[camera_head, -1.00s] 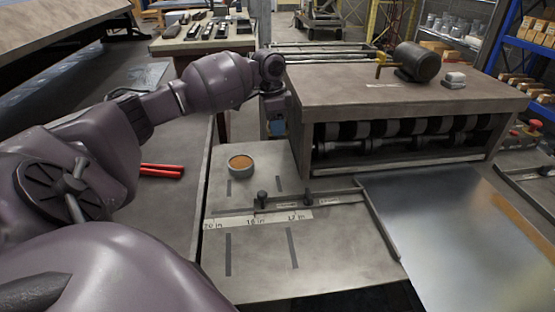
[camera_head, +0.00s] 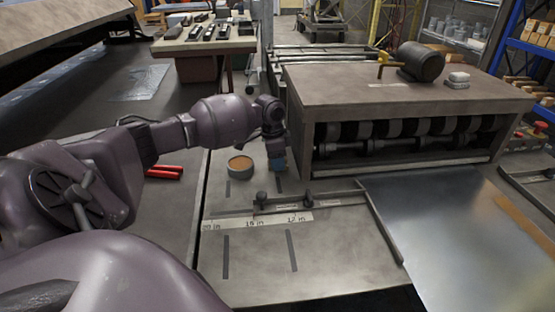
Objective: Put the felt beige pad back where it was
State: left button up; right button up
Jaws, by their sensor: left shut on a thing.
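My left gripper (camera_head: 277,163) points down at the back of the gauge table (camera_head: 255,262), close to the right of a round tin (camera_head: 240,164) with orange-brown contents. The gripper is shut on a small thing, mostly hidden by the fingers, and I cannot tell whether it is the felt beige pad. It is low, near the table top, but I cannot tell whether it touches. A small pale stack (camera_head: 458,80) lies on top of the roller machine (camera_head: 400,90). My right gripper is not in view.
The roller machine stands just right of my left gripper. A gauge bar with knobs (camera_head: 285,202) crosses the table in front. A shiny metal sheet (camera_head: 450,235) lies at the right. Red-handled tools (camera_head: 164,173) lie left of the tin. The table's front is clear.

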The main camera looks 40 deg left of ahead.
pick_arm(q)
jog(key=o, duration=1)
jog(key=shift+r, duration=0.5)
jog(key=r, duration=0.3)
jog(key=r+p, duration=0.1)
jog(key=r, duration=0.3)
jog(key=s+a+r, duration=0.1)
jog(key=r, duration=0.3)
jog(key=shift+s+p, duration=0.1)
jog(key=shift+p, duration=0.2)
jog(key=shift+r, duration=0.15)
